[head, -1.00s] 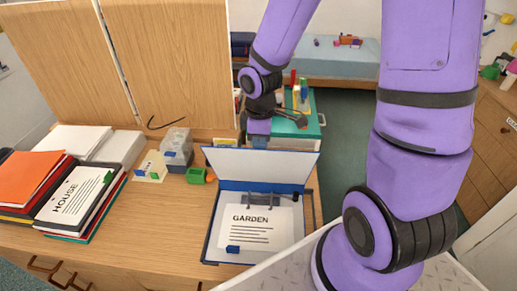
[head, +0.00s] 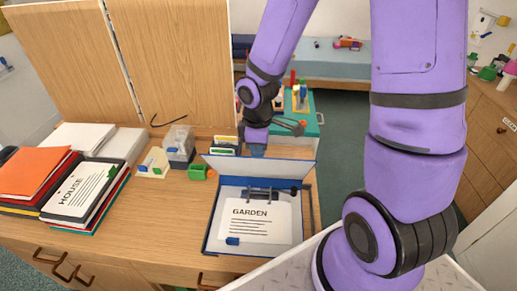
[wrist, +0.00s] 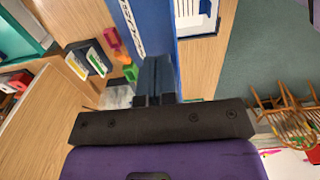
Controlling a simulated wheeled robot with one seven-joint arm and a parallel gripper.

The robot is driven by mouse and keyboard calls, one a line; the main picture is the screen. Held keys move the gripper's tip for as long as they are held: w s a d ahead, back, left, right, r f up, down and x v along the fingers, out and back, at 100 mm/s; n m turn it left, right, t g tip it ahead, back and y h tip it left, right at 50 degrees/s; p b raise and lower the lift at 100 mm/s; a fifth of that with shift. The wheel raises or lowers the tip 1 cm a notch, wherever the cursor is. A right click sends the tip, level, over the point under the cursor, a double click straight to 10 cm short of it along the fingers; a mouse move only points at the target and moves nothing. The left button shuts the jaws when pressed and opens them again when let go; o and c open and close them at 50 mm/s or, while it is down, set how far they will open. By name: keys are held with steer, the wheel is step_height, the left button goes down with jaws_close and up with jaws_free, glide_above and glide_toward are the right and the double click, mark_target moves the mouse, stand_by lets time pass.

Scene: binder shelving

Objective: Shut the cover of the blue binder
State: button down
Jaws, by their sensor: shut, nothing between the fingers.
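The blue binder (head: 209,232) lies open on the desk, with a sheet titled GARDEN (head: 262,222) and its ring mechanism showing. Its cover (head: 270,168) stands raised at the far side, pale inner face towards the head camera, tilted. My gripper (head: 257,151) is at the far side of the cover, close to its top edge; contact cannot be told in the head view. In the wrist view the shut, empty fingers (wrist: 155,82) point at the blue binder (wrist: 150,28), which shows as a blue strip with white lettering.
Left on the desk (head: 150,215) are a HOUSE binder stack (head: 82,190), an orange folder (head: 35,175) and white paper stacks. Small holders and a green block (head: 197,172) stand left of the binder. A teal box (head: 300,122) is behind. Desk front left of the binder is clear.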

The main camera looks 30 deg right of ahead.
steer(key=shift+s+a+f, duration=0.1)
steer(key=shift+s, duration=0.1)
steer(key=shift+s+a+f, duration=0.45)
steer(key=shift+s+f, duration=0.1)
steer(key=shift+s, duration=0.05)
steer(key=shift+s+a+f, duration=0.4)
steer(key=shift+s+f, duration=0.1)
steer(key=shift+s, duration=0.1)
steer(key=shift+a+f, duration=0.1)
